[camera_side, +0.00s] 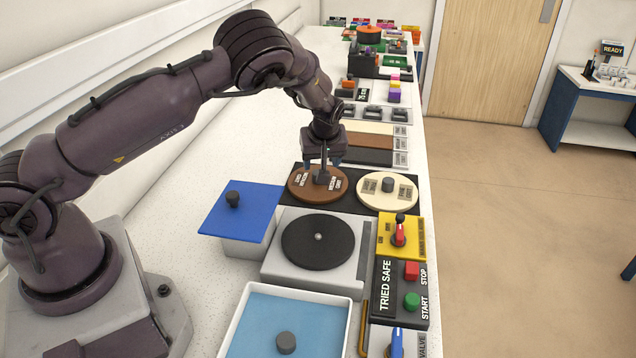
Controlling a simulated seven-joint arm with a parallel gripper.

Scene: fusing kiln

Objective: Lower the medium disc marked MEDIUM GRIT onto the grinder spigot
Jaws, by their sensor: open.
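The medium disc (305,190) is brown, with a dark knob (321,178) at its middle and small labels, one seeming to read MEDIUM GRIT. It lies flat on a black mat behind the grinder. My gripper (323,163) is open over this disc, its fingers pointing down on either side of the knob. Whether they touch the knob I cannot tell. The grinder (279,261) is a light grey box with a round black plate (310,255). The small pale spigot (318,237) stands bare at the plate's centre.
A cream disc (375,200) with a grey knob lies right of the brown one. A blue lid (252,218) on a box stands left of the grinder. A yellow switch panel (387,240) and TRIED SAFE control box (412,318) stand right. A blue-lined tray (255,325) is in front.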

